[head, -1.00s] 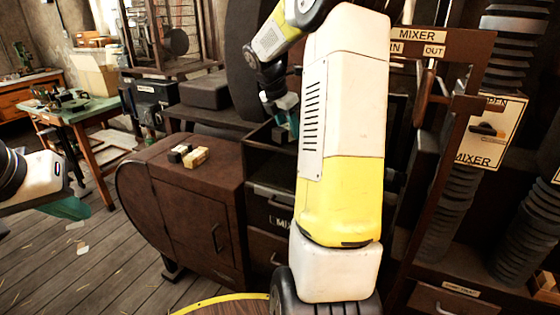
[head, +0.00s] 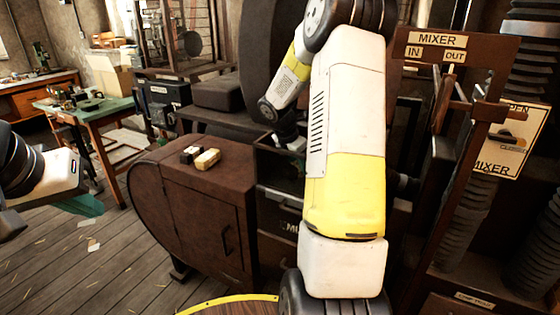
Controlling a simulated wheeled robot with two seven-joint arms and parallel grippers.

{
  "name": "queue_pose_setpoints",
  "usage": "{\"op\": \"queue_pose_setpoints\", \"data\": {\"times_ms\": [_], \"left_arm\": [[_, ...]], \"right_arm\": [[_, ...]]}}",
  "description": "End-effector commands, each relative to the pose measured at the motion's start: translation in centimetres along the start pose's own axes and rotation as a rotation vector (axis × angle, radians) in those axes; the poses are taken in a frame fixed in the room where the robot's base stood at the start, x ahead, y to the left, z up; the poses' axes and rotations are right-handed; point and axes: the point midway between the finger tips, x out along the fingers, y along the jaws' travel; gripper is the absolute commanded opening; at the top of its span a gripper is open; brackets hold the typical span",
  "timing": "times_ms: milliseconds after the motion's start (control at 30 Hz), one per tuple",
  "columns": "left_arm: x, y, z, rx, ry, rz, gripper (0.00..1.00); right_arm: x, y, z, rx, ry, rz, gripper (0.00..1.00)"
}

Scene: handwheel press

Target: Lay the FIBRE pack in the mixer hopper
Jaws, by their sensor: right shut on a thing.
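My right gripper (head: 296,146) is low over a dark open-topped box (head: 275,160) beside the brown cabinet. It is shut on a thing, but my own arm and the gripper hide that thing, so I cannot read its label. A cream pack (head: 207,159) and a small black pack (head: 190,154) with white faces lie on the cabinet top; no lettering on them is readable. I cannot tell for sure which container is the mixer hopper.
The brown cabinet (head: 204,215) has a free top around the packs. A MIXER IN/OUT sign (head: 437,48) tops a frame with a lever at the right. A MIXER open/closed plate (head: 510,140) hangs beside ribbed dark hoses. A green-topped table (head: 95,112) stands at the back left.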

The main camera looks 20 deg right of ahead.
Motion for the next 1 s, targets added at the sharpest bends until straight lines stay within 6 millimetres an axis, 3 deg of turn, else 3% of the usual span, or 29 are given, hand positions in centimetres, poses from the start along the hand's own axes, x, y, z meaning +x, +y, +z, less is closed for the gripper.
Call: {"op": "queue_pose_setpoints", "data": {"times_ms": [233,267,367,733,1000], "left_arm": [[0.0,0.0,0.0,0.0,0.0,0.0,0.0],[0.0,0.0,0.0,0.0,0.0,0.0,0.0],[0.0,0.0,0.0,0.0,0.0,0.0,0.0],[0.0,0.0,0.0,0.0,0.0,0.0,0.0],[0.0,0.0,0.0,0.0,0.0,0.0,0.0]], "right_arm": [[0.2,0.0,-0.1,0.0,0.0,0.0,0.0],[0.2,0.0,-0.1,0.0,-0.001,0.0,0.44],[0.2,0.0,-0.1,0.001,0.0,0.0,0.61],[-0.7,0.1,0.1,0.001,-0.002,0.003,0.61],[-6.0,0.1,0.1,0.001,-0.003,0.005,0.61]]}}
